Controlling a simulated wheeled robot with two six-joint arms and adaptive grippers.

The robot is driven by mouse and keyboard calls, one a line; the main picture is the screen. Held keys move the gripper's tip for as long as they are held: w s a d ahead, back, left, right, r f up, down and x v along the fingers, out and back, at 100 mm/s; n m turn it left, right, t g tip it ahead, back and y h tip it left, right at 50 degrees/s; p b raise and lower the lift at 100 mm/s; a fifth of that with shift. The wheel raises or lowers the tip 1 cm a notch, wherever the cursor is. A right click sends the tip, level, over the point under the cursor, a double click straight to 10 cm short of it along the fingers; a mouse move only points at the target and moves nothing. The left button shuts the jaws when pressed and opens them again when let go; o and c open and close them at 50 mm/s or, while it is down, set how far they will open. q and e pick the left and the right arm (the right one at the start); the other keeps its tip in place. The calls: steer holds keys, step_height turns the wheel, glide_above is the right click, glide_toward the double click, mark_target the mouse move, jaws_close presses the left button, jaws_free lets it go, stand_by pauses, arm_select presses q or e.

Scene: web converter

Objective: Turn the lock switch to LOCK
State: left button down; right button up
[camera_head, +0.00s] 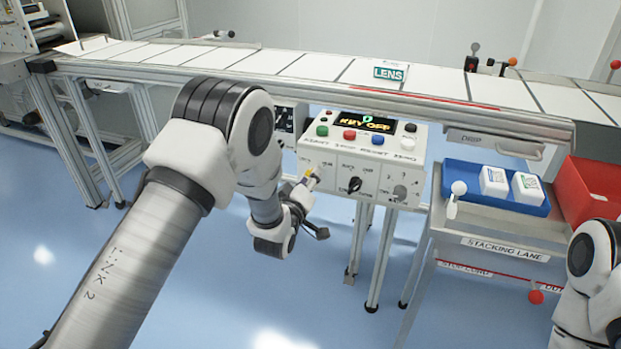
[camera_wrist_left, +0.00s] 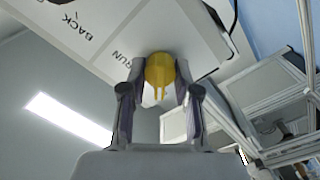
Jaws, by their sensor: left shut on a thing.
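The white control box (camera_head: 335,158) hangs under the front edge of the conveyor table, with a display reading KEY OFF (camera_head: 366,123). My left gripper (camera_head: 308,182) reaches the left part of its lower face. In the left wrist view, my left gripper (camera_wrist_left: 160,72) is shut on a yellow knob (camera_wrist_left: 160,66), a finger on each side. RUN and BACK are printed on the white face beside it. A black rotary knob (camera_head: 354,185) and a small switch (camera_head: 400,191) sit further right on the box. I cannot read a LOCK label. My right gripper is out of view.
Coloured push buttons (camera_head: 349,135) line the box's upper face. A blue tray (camera_head: 470,177) with two white packs and a red bin (camera_head: 590,190) stand to the right. A LENS card (camera_head: 389,73) lies on the conveyor. The blue floor below is open.

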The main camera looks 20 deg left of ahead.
arm_select(q)
steer(key=c, duration=0.9)
jaws_free()
steer(key=shift+o, duration=0.2)
steer(key=s, duration=1.2)
steer(key=shift+a, duration=0.2)
